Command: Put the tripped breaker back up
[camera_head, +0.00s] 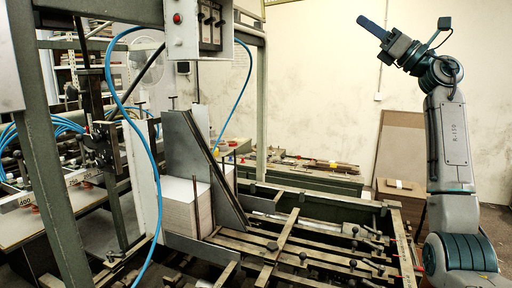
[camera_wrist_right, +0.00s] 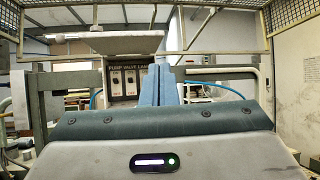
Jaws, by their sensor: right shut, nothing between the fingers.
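The breaker panel (camera_head: 208,27) hangs at the upper middle in the head view, a pale box with a few dark breaker switches. In the right wrist view the panel (camera_wrist_right: 125,74) has a label reading "PUMP VALVE LAMP", with two switches visible below it. Any switch under "LAMP" is hidden behind my fingers. Which switch is down is too small to tell. My right gripper (camera_head: 362,20) is raised at the upper right, well apart from the panel, its blue fingers shut and empty. The fingers (camera_wrist_right: 161,86) also show in the right wrist view. My left gripper is not in view.
A red button (camera_head: 177,18) sits on the box's left side face. A green frame post (camera_head: 262,110) stands right of the panel. Blue hoses (camera_head: 121,95) hang on the left. Machine rails (camera_head: 290,250) lie below. The space before the pale wall (camera_head: 320,80) looks open.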

